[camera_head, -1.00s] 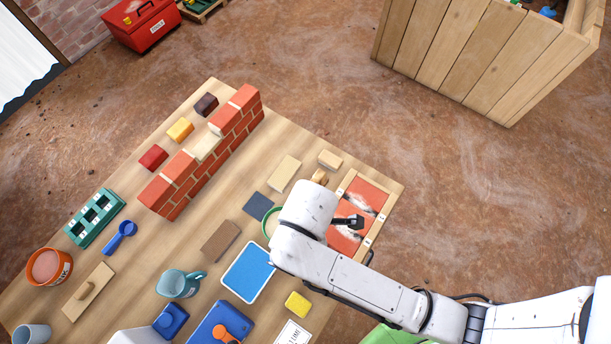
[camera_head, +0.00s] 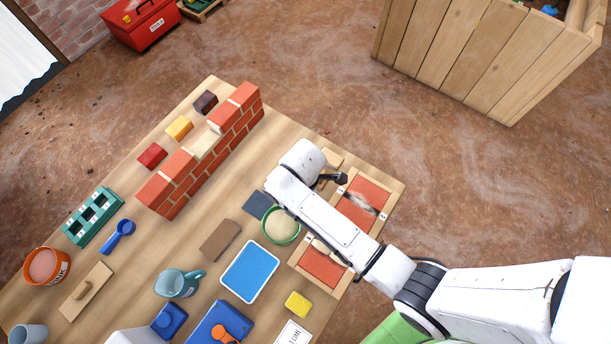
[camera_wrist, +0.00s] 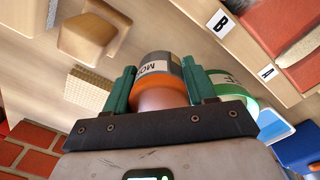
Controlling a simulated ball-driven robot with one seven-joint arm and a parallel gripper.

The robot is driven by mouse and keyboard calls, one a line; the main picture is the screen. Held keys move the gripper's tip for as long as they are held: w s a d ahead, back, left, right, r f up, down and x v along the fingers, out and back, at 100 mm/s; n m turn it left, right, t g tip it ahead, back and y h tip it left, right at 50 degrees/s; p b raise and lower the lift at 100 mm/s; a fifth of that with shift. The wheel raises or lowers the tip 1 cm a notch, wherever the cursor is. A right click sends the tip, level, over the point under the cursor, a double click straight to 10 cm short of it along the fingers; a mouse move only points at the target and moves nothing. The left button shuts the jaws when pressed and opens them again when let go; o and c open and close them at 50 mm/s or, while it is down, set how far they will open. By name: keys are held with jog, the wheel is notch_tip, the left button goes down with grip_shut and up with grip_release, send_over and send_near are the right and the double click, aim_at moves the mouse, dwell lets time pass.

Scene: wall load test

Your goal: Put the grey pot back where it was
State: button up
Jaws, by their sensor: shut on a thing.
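In the wrist view my gripper (camera_wrist: 158,80) has its green fingers on both sides of a round pot (camera_wrist: 168,63). The pot has a grey band, a white label reading "MO" and an orange band; part of it is hidden by the gripper. In the head view the fingers and the pot are hidden by my white arm end, which is over the table between the brick wall and the red panels. Whether the pot touches the table cannot be told.
The green-rimmed bowl (camera_head: 281,226) of sand stands near my arm. Framed red panels (camera_head: 364,196) lie at the table's right edge. The brick wall (camera_head: 200,150) stands left of my arm. A blue tray (camera_head: 250,271) and teal jug (camera_head: 177,284) are nearer.

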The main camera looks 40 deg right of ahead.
jog(key=shift+f, duration=0.7)
jog(key=shift+f, duration=0.15)
jog(key=o, duration=1.1)
jog(key=shift+c, duration=0.2)
notch_tip(320, 180, up, 12)
jog(key=shift+a+r+p, duration=0.15)
jog(key=shift+p, duration=0.55)
jog(key=s+d+r+m, duration=0.2)
jog(key=s+d+m, duration=0.2)
jog(key=s+m, duration=0.2)
jog(key=s+d+r+m+t, duration=0.1)
jog(key=s+d+r+m, duration=0.1)
jog(key=s+d+m, duration=0.2)
jog(key=s+m, duration=0.3)
jog(key=s, duration=0.3)
jog(key=shift+s, duration=0.25)
